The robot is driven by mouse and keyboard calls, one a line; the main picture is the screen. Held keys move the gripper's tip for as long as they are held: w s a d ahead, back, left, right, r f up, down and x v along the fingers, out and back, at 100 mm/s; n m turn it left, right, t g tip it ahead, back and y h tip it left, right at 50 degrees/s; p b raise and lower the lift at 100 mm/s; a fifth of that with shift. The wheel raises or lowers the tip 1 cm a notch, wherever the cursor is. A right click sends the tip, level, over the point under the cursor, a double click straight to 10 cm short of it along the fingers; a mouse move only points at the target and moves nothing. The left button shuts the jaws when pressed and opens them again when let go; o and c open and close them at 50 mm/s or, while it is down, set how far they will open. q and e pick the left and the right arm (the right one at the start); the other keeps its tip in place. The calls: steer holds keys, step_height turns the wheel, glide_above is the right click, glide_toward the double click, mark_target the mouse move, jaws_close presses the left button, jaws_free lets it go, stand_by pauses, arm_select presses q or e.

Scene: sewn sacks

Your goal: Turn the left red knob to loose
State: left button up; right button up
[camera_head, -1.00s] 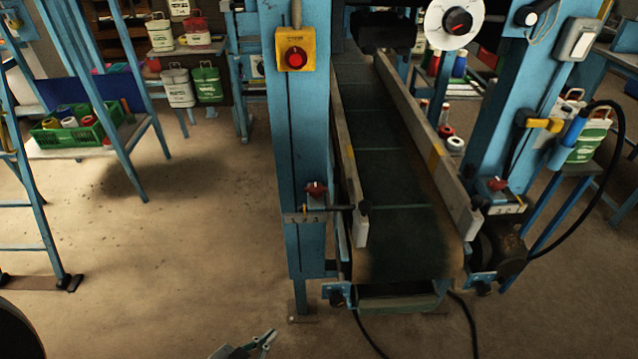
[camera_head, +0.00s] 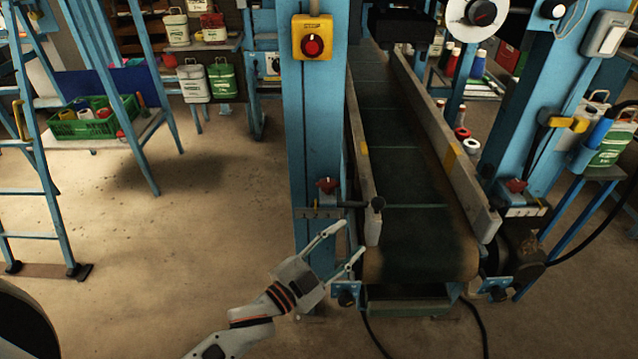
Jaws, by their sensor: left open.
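The left red knob (camera_head: 327,186) sits on a small bracket on the front of the left blue post (camera_head: 308,130), beside the conveyor. A similar right red knob (camera_head: 514,186) is on the right post's bracket. My left gripper (camera_head: 346,240) is open and empty, its two fingers pointing up and to the right. It is below the left red knob and apart from it in the picture, in front of the post's lower part and the conveyor's front left corner. The exact setting of the knob is too small to read. My right gripper is not in view.
The conveyor belt (camera_head: 405,235) runs back between two side rails. A rod with a black end (camera_head: 377,204) sticks out right of the left knob. A yellow box with a red switch (camera_head: 313,38) is higher on the post. Open floor (camera_head: 190,235) lies to the left.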

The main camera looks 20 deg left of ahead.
arm_select(q)
steer(key=d+r+m+g+h+b, duration=0.4)
steer(key=d+r+m+g+h, duration=0.85)
steer(key=m, duration=1.25)
steer(key=m+g+y+b, duration=0.3)
steer(key=m+y+b, duration=0.3)
steer(key=m+y, duration=0.9)
glide_toward(320, 182)
steer(key=d+n+y, duration=0.2)
steer(key=n+y, duration=0.1)
steer(key=shift+t, duration=0.25)
steer(key=x, duration=0.2)
steer(key=b+x, duration=0.1)
steer(key=x, duration=0.3)
steer(key=shift+s+d+r, duration=0.1)
steer(key=shift+s+d, duration=0.2)
steer(key=shift+b+x, duration=0.3)
steer(key=shift+x, duration=0.55)
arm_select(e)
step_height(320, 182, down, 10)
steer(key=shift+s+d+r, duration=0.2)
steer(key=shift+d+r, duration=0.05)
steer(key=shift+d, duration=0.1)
